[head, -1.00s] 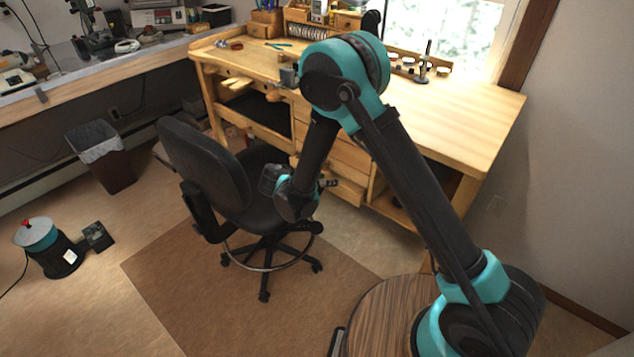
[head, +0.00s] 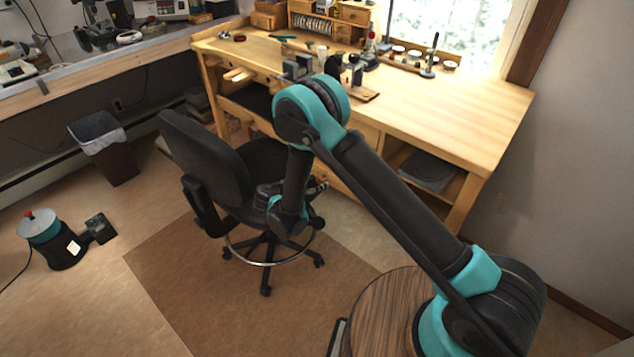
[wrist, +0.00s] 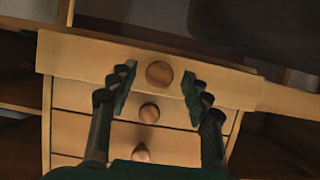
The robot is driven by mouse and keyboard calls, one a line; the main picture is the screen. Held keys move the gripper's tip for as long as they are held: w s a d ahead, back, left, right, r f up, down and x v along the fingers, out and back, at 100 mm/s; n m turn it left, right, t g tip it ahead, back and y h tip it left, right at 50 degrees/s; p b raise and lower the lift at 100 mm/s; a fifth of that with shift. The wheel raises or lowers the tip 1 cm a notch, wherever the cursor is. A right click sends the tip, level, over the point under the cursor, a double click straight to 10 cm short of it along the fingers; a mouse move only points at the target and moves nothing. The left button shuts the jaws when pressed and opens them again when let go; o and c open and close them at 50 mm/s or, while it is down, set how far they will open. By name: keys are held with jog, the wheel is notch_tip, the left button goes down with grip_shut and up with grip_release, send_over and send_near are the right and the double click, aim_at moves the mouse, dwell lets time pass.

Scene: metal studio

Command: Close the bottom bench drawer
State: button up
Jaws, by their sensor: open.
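In the wrist view a stack of wooden drawers with round knobs fills the middle. The widest front, at the top of that picture, stands out beyond the others and looks like the open bottom drawer (wrist: 85,60), with the view turned over. Its round knob (wrist: 159,74) shows between the fingertips of my gripper (wrist: 157,80). The fingers are spread and empty; whether they touch the drawer front I cannot tell. In the head view my gripper (head: 318,186) is low in front of the wooden bench (head: 450,120), and my arm hides most of the drawers.
A black swivel chair (head: 205,165) stands close to the left of my gripper and forearm. A dark shape also shows at the upper right of the wrist view. A waste bin (head: 115,160) stands farther left. Floor is clear in front of the chair.

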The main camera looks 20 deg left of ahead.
jog(key=shift+w+d+f, duration=0.15)
jog(key=shift+w+d, duration=0.05)
jog(key=shift+w, duration=0.15)
jog(key=shift+c, duration=0.6)
grip_shut()
